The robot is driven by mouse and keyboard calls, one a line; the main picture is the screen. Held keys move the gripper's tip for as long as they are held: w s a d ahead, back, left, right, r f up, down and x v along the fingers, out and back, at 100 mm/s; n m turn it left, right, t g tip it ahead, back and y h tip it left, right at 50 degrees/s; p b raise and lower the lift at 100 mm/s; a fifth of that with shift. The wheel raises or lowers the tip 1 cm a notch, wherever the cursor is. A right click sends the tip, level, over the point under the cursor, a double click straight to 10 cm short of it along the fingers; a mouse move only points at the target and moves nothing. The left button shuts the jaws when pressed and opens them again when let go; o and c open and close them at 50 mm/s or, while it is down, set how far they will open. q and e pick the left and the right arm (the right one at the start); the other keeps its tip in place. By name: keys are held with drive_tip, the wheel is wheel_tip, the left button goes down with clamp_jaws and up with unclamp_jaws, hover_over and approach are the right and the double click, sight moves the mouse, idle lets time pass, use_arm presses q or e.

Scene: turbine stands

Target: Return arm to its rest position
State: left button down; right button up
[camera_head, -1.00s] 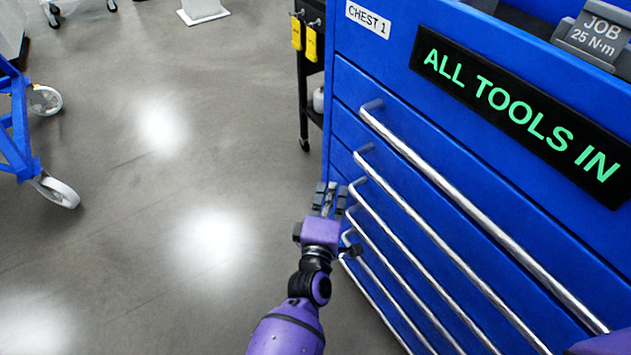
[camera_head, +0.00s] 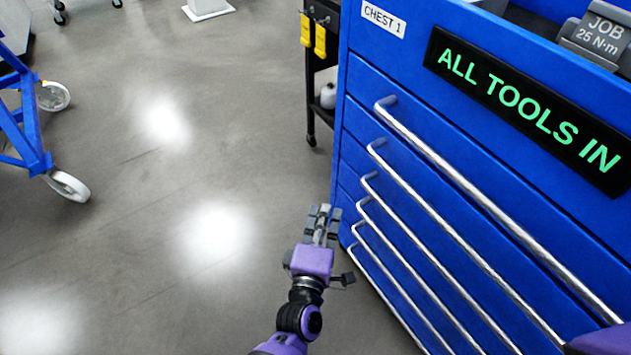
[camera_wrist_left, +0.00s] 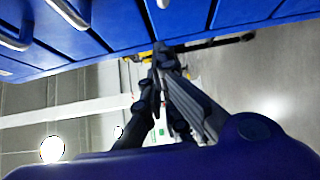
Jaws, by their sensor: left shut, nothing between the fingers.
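My left gripper (camera_head: 321,225) is purple with dark grey fingers and shows low in the middle of the head view. It is shut and empty, just left of the lower drawers of the blue chest. Its fingers also show in the left wrist view (camera_wrist_left: 163,75), close together, with the blue drawer fronts along the top of that picture. A small purple and dark piece of my other arm shows at the head view's lower right corner. My right gripper is not seen.
The blue tool chest (camera_head: 410,85), marked CHEST 1, has several long silver drawer handles (camera_head: 480,195) and a sign (camera_head: 530,105) reading ALL TOOLS IN. A dark cart (camera_head: 322,65) stands behind it. A blue wheeled frame (camera_head: 25,125) is at left. The grey floor between is clear.

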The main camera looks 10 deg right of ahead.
use_arm(q)
drive_tip(key=shift+v, duration=1.7)
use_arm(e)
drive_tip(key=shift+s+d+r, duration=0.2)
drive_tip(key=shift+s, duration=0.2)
